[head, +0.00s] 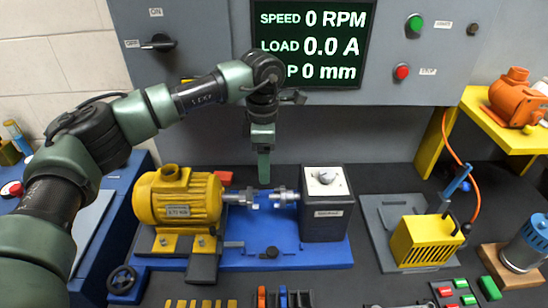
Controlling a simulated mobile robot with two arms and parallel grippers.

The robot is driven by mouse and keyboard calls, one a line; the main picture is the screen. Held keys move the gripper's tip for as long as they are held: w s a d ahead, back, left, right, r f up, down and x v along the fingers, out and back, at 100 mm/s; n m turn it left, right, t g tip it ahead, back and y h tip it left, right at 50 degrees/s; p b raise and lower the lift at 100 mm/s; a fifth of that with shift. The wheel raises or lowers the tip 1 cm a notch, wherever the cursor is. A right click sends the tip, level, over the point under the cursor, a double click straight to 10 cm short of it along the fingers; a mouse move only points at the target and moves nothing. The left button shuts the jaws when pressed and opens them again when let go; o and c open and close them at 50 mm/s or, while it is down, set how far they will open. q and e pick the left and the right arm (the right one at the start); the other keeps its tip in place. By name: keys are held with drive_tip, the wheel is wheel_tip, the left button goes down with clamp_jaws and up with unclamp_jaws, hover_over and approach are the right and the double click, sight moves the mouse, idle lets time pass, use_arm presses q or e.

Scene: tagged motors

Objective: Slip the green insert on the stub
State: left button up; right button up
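My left gripper (263,178) points straight down above the gap between the two metal coupling halves. Its green fingers are seen edge-on as one narrow strip, so I cannot tell their opening or whether anything is between them. The motor-side coupling half (245,197) sits on the shaft of the yellow motor (180,200). The facing stub with its coupling half (286,197) comes out of the grey box (326,222). I cannot make out a green insert for certain. A green block (489,288) lies at the lower right. My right gripper is not in view.
Motor and box stand on a blue base (290,258). A panel with a display (312,45) stands behind. At right are a yellow slotted block (426,242), a blue-grey cylinder (524,245), small red and green pieces (461,283), and an orange motor (518,98) on a yellow shelf.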

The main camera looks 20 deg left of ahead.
sight(278, 195)
use_arm(q)
drive_tip(key=shift+s+f, duration=0.1)
drive_tip(key=shift+f, duration=0.05)
drive_tip(key=shift+s+f, duration=0.1)
drive_tip(key=shift+f, duration=0.15)
drive_tip(key=shift+f+b, duration=0.75)
drive_tip(key=shift+f, duration=0.35)
drive_tip(key=shift+w+d+f+b, duration=0.2)
drive_tip(key=shift+d+f+b, duration=0.5)
drive_tip(key=shift+f, duration=0.75)
drive_tip(key=shift+w+d+f+b, duration=0.15)
drive_tip(key=shift+d+f+b, duration=0.2)
drive_tip(key=shift+f+b, duration=0.9)
drive_tip(key=shift+w+d+f+b, duration=0.2)
drive_tip(key=shift+d+f+b, duration=0.4)
drive_tip(key=shift+f, duration=1.05)
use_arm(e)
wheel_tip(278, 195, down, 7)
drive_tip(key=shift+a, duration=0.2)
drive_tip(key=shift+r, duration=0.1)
use_arm(q)
drive_tip(key=o, duration=1.4)
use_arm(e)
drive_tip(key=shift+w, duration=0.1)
